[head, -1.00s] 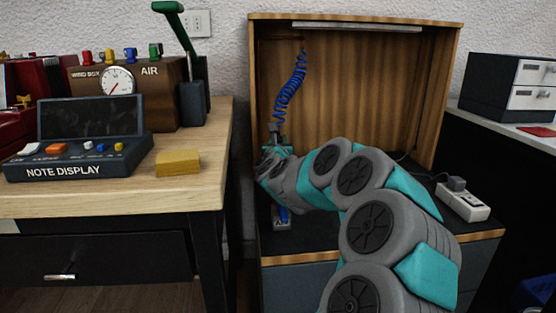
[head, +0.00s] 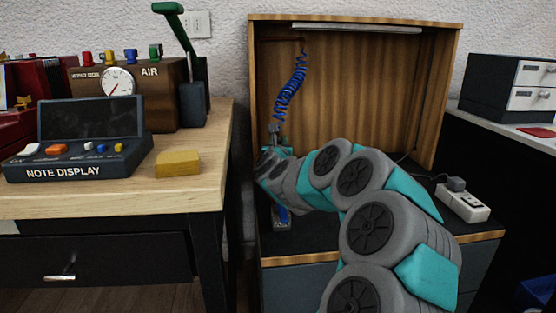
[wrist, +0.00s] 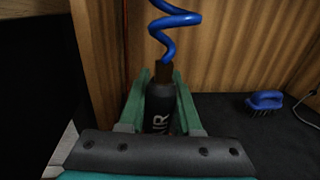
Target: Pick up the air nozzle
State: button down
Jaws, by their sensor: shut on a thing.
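The air nozzle (wrist: 160,106) is a dark cylinder with pale "AIR" lettering and a brown top, seen in the wrist view. A blue coiled hose (wrist: 172,22) rises from its top; the hose also hangs along the left part of the wooden booth in the head view (head: 292,88). My gripper (wrist: 160,92) has its two green fingers on either side of the nozzle, shut on it. The nozzle stands roughly upright between them, its lower end hidden by the gripper body. In the head view my arm hides most of my gripper.
The wooden booth (head: 365,90) encloses the back and sides. A blue brush (wrist: 264,101) lies on the dark booth floor to the right. A power strip (head: 463,203) sits at the booth's right. A wooden table (head: 120,197) with a yellow block (head: 178,163) stands at the left.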

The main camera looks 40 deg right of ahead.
jog(key=shift+r, duration=0.1)
notch_tip(320, 180, up, 10)
jog(key=p, duration=0.2)
dwell(0.5)
